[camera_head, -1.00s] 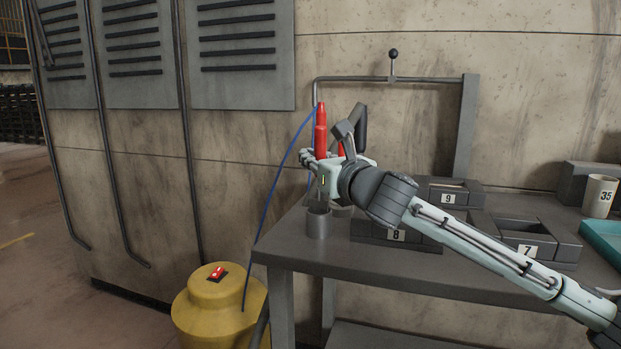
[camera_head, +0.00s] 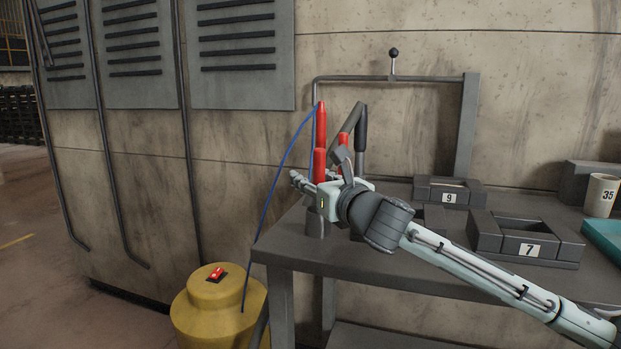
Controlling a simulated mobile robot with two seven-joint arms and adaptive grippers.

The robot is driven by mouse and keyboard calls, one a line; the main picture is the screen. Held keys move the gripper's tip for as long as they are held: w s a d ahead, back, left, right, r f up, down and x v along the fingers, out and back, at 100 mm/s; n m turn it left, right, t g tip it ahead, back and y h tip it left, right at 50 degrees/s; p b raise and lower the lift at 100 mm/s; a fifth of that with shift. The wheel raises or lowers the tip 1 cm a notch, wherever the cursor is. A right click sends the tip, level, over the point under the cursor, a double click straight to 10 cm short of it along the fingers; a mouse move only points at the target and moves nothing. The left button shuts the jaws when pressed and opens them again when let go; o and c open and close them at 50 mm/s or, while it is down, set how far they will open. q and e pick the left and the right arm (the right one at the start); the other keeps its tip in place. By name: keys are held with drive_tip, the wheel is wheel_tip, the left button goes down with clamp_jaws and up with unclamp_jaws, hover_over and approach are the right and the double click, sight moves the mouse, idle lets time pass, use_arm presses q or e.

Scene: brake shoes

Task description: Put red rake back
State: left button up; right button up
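A red handle (camera_head: 319,166), seemingly the red rake, stands upright at my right gripper (camera_head: 306,184), at the table's left end. The fingers appear closed around it, though their contact is partly hidden. A grey cup (camera_head: 314,228) is directly below, mostly covered by the gripper; I cannot tell whether the handle's lower end is inside it. My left gripper is out of view.
Tools with red (camera_head: 342,139) and black (camera_head: 361,135) handles stand close behind my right gripper. Bins marked 9 (camera_head: 474,198) and 7 (camera_head: 485,233) lie to the right. A blue cord (camera_head: 270,195) hangs left of the table, above a yellow canister (camera_head: 205,312).

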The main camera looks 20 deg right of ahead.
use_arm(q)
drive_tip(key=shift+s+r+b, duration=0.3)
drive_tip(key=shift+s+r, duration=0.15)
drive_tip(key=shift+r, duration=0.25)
use_arm(e)
drive_tip(key=s+d, duration=0.2)
drive_tip(key=s, duration=0.9)
drive_tip(key=shift+s+d+r, duration=0.15)
drive_tip(key=shift+s, duration=0.25)
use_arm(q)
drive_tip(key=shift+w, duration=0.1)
